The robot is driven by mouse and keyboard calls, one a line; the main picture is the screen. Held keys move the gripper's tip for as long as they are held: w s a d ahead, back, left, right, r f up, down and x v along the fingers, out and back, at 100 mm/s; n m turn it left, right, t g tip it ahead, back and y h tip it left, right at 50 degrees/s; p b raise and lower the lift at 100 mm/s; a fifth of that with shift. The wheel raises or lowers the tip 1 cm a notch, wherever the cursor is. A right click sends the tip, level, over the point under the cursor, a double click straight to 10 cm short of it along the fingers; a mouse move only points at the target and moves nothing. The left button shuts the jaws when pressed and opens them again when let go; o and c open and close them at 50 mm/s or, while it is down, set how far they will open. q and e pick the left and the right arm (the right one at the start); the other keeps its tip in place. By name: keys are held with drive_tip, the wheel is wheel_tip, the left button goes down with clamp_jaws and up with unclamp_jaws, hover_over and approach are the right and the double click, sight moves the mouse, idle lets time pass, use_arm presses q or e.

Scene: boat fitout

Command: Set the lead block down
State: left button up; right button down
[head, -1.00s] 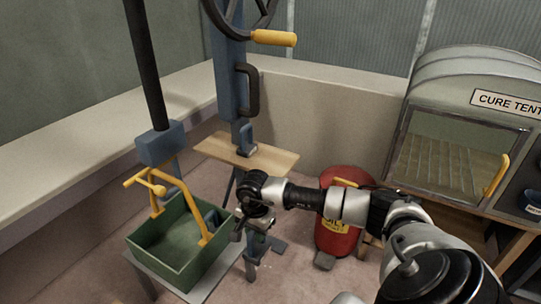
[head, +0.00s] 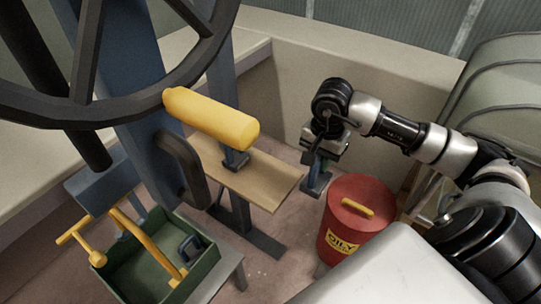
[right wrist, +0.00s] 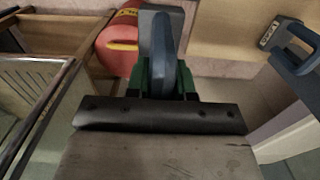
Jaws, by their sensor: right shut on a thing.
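My right gripper (head: 321,157) is shut on the handle of a blue-grey lead block (head: 316,181), which hangs in the air below it. In the right wrist view the gripper (right wrist: 161,84) grips the handle, and the block (right wrist: 160,32) shows around it. A similar handled block (head: 235,161) stands on the wooden board (head: 268,187), left of the held one; it also shows in the right wrist view (right wrist: 292,46). Another handled block (head: 188,246) sits inside the green tray (head: 205,268). My left gripper is out of view.
A red oily-waste can (head: 357,222) stands on the floor below and right of the held block. A yellow-handled tool (head: 150,247) leans in the tray. A pale wall (head: 385,110) is behind.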

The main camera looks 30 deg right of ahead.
drive_tip(key=shift+w+d+r, duration=0.15)
drive_tip(key=shift+d+r, duration=0.15)
drive_tip(key=shift+w, duration=0.3)
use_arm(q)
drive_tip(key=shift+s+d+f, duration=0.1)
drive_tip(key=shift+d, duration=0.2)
use_arm(e)
drive_tip(key=w+a+f, duration=0.3)
drive_tip(key=w+f, duration=0.7)
drive_tip(key=shift+w+a+f, duration=0.2)
drive_tip(key=shift+a+f, duration=0.1)
drive_tip(key=shift+a, duration=0.05)
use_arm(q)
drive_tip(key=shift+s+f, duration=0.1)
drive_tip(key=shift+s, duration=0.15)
use_arm(e)
drive_tip(key=c, duration=1.4)
unclamp_jaws()
drive_tip(key=shift+s+f, duration=0.1)
drive_tip(key=shift+f, duration=0.15)
drive_tip(key=o, duration=0.4)
drive_tip(key=shift+r, duration=0.1)
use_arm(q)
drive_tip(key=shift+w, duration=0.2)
